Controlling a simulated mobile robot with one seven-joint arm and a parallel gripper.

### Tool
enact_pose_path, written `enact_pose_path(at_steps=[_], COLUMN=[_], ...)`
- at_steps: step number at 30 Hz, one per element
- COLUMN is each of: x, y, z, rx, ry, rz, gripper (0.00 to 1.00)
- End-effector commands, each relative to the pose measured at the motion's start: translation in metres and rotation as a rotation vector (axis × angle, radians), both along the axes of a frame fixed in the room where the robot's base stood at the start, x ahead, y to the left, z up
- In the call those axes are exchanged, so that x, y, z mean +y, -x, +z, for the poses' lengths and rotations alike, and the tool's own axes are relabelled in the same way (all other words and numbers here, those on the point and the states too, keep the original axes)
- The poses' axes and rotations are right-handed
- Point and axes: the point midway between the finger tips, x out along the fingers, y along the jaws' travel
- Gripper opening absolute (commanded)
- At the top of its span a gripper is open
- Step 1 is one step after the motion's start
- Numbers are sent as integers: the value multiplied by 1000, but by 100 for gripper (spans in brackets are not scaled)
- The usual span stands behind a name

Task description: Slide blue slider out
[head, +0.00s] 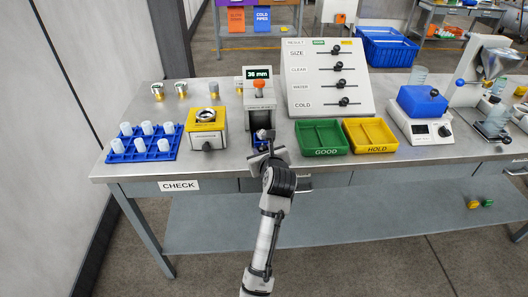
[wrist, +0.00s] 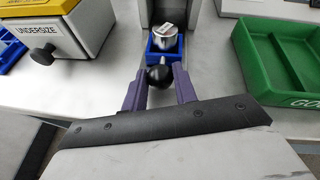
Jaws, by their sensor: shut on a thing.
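The blue slider (wrist: 179,47) sits low in the front of the grey gauge stand, and a metal cylinder (wrist: 167,36) rests on it. A black ball knob (wrist: 158,77) on a short rod sticks out toward me from the slider. My gripper (wrist: 159,83) is shut on this knob, one purple finger on each side. In the head view my gripper (head: 265,146) is in front of the gauge stand (head: 261,105), whose display reads 36 mm. There my arm hides most of the slider, with only a little blue (head: 256,139) showing.
A yellow UNDERSIZE box (head: 206,124) with a black knob stands left of the gauge. A green GOOD tray (head: 322,151) and a yellow HOLD tray (head: 385,148) stand to its right. A blue rack (head: 127,157) of white tubes is at the far left.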

Motion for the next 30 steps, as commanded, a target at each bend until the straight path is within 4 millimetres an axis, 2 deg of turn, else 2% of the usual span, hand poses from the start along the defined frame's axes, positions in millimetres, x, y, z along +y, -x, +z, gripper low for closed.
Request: enact_pose_path(at_steps=[5, 6, 7, 16, 20, 23, 30], x=[0, 0, 0, 0, -2, -4, -10], y=[2, 2, 2, 2, 11, 25, 77], z=[-4, -4, -4, -2, 1, 5, 27], rx=[12, 12, 11, 8, 6, 5, 4], ry=[2, 2, 2, 2, 3, 4, 4], rz=[2, 2, 2, 1, 1, 0, -1], gripper=[0, 32, 36, 37, 37, 37, 37])
